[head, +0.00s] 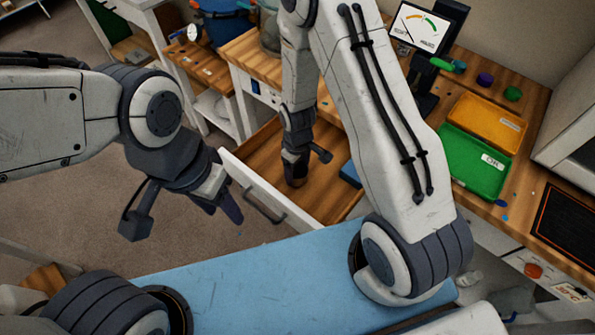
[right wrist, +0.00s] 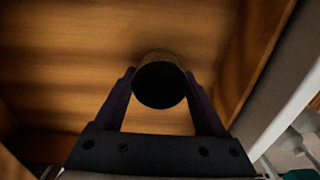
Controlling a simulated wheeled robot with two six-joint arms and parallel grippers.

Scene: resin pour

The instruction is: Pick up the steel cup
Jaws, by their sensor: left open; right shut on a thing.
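The steel cup (right wrist: 160,84) is a small cylinder with a dark round opening, facing the camera in the right wrist view. It is inside the open wooden drawer (head: 262,165). My right gripper (head: 295,178) reaches down into the drawer and is shut on the cup, with one finger on each side of it. In the head view the gripper mostly hides the cup. I cannot tell whether the cup touches the drawer floor. My left gripper (head: 226,207) is open and empty, outside the drawer front on the left.
A blue object (head: 350,173) lies at the drawer's right side. The white drawer front (head: 250,190) has a dark handle. On the bench at right are a green tray (head: 470,165), a yellow tray (head: 487,122) and a gauge screen (head: 420,27). Carpet at left is clear.

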